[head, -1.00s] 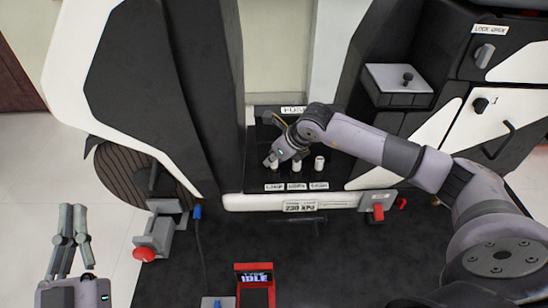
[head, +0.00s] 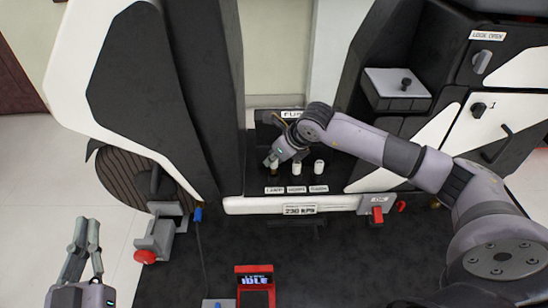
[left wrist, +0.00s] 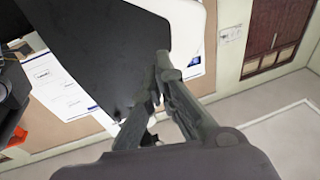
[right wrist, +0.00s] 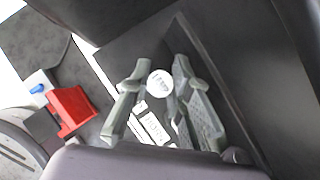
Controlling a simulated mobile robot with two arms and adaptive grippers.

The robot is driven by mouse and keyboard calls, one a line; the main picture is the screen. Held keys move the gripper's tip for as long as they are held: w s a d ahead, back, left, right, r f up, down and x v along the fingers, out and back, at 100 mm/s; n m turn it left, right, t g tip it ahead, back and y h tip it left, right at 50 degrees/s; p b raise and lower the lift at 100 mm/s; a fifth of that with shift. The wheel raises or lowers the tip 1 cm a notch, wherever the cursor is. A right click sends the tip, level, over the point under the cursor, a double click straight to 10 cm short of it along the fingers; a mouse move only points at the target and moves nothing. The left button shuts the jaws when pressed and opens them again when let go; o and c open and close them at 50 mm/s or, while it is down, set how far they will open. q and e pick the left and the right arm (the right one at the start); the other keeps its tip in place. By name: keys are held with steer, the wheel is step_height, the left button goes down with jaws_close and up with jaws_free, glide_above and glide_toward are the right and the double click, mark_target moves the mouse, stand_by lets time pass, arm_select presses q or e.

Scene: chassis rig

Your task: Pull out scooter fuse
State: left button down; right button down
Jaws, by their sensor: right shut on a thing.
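My right gripper (head: 272,162) is at the leftmost of the fuse positions on the dark panel. It is shut on the scooter fuse there; in the right wrist view the fuse's round white top (right wrist: 160,83) shows between the fingers (right wrist: 160,88). In the head view a brownish part (head: 273,171) shows just below the fingertips. Two other white fuses, the middle one (head: 297,168) and the right one (head: 319,166), stand upright beside it. My left gripper (head: 87,232) is empty at the lower left, far from the fuses; its fingertips (left wrist: 158,75) meet in the left wrist view.
A red-framed display (head: 254,278) reads IDLE. A clamp with a red knob (head: 145,256) stands at the left.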

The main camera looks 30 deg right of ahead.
steer(key=shift+r, duration=0.45)
arm_select(q)
step_height(320, 180, down, 6)
steer(key=a+g+y+p, duration=0.1)
steer(key=g, duration=0.2)
steer(key=shift+s+f+g, duration=0.25)
steer(key=shift+g, duration=0.15)
arm_select(e)
steer(key=shift+r, duration=0.65)
arm_select(q)
steer(key=shift+a+f, duration=0.1)
steer(key=shift+p, duration=0.3)
arm_select(e)
steer(key=shift+r, duration=0.15)
